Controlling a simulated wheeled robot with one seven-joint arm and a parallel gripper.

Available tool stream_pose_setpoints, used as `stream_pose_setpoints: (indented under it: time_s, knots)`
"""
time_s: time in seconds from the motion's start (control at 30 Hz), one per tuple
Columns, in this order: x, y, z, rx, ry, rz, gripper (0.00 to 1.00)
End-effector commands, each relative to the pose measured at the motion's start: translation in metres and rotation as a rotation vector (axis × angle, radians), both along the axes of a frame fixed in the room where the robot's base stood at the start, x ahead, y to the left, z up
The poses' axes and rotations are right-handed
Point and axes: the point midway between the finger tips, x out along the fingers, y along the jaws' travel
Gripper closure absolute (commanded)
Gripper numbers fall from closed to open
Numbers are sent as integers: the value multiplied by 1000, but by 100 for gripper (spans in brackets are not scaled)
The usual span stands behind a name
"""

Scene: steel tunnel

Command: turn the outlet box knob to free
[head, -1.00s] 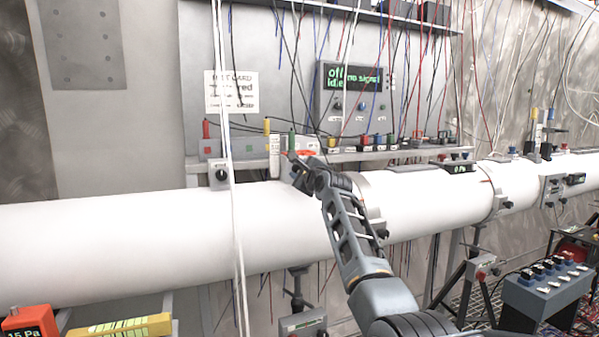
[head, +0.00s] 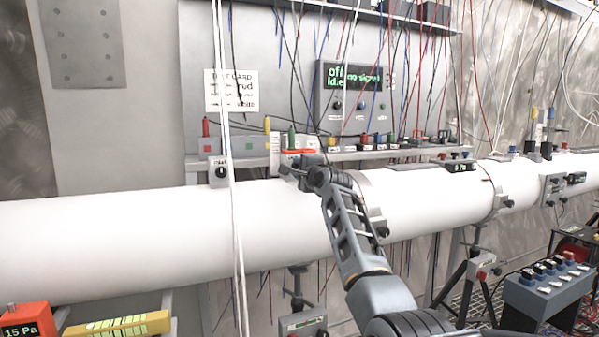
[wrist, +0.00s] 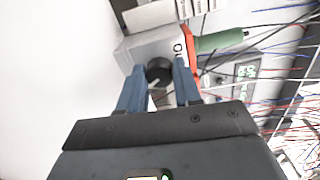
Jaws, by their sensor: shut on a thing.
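The outlet box (head: 291,158) is a small pale box with an orange label strip, on top of the white pipe; a green plug stands at its back. In the wrist view the box (wrist: 150,46) shows part of a label starting "Ou". Its round black knob (wrist: 159,71) sits between the blue fingers of my gripper (wrist: 160,80), shut on it. A pale pointer mark shows on the knob, partly hidden. In the head view my gripper (head: 292,174) is at the box front and hides the knob.
A similar box (head: 220,171) with a black knob stands left on the pipe (head: 120,235). White cables hang down in front of the pipe, left of my gripper. A display panel (head: 354,90) reading off, idle and no signal is behind, among many hanging wires.

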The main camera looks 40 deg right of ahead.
Motion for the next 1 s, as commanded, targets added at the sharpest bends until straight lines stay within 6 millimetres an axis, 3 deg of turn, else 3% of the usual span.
stream_pose_setpoints:
  time_s: [1.0]
  knots:
    - [0,0,-4,-927,270,2,97]
